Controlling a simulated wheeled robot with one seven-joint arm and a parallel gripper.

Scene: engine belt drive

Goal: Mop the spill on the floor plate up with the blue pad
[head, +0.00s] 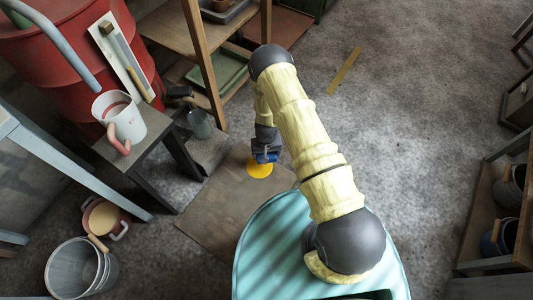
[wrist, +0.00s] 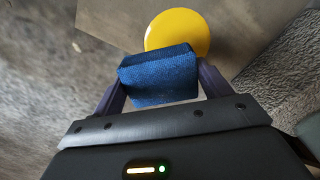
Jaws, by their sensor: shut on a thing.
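The blue pad (wrist: 160,76) is a dark blue woven block held between the two fingers of my gripper (wrist: 160,80). My gripper is shut on it. In the head view the pad (head: 266,155) shows at the end of my arm, just above the spill in the picture. The spill (wrist: 180,28) is a round, flat yellow patch, and it also shows in the head view (head: 260,169). The pad overlaps the spill's near edge in the wrist view; I cannot tell whether they touch. The spill lies on the brown floor plate (head: 217,218).
A small bench (head: 150,140) with a white mug (head: 119,117) stands left of the plate. A wooden shelf (head: 180,30) stands behind. The floor to the right is open.

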